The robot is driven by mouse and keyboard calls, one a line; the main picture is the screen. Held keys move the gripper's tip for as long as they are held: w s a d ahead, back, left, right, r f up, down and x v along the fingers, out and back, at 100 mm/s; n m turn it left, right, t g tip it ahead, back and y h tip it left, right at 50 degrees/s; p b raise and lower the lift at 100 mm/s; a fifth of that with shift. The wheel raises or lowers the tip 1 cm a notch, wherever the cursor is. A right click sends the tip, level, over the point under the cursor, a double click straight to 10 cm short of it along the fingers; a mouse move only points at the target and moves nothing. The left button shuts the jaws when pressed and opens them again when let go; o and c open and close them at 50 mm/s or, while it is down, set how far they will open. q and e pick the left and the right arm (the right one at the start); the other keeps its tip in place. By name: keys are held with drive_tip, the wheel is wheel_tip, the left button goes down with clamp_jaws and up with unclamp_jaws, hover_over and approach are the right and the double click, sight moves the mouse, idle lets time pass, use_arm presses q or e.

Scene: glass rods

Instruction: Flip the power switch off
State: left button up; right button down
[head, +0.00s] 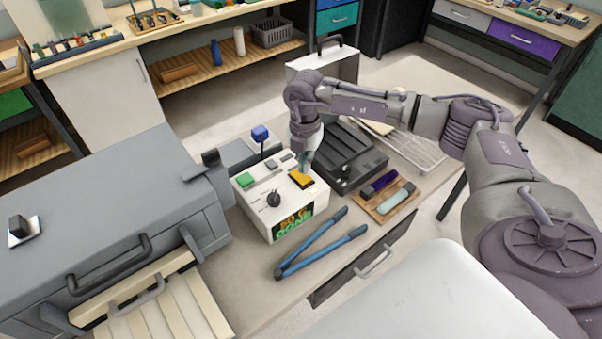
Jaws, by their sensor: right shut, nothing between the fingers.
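A white control box (246,205) stands on the workbench in the head view. Its top carries a green button (245,180), small grey switches (271,164), a black knob (273,199) and an orange-yellow switch (302,178). I cannot read which of these is labelled as power. A lit display (293,222) is on its front, with text that seems to end in "DONE". My right gripper (304,168) points down just over the orange switch and partly hides that area. It is shut and empty; I cannot tell whether it touches the switch. My left gripper is not in view.
A large grey furnace-like machine (110,215) stands at the left. Blue-handled tongs (320,245) lie in front of the box. A black tray (350,160) and a wooden board (387,208) with a purple and a pale block are to its right. A wire rack (425,155) lies beyond.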

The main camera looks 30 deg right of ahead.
sight(305, 178)
drive_tip(key=shift+f+b, duration=1.2)
drive_tip(key=shift+f, duration=0.45)
idle(0.6)
drive_tip(key=shift+s+r, duration=0.1)
drive_tip(key=shift+r, duration=0.05)
drive_tip(key=shift+r+p, duration=0.75)
drive_tip(key=shift+r, duration=0.1)
drive_tip(key=shift+r+p, duration=1.6)
drive_tip(key=shift+r, duration=0.95)
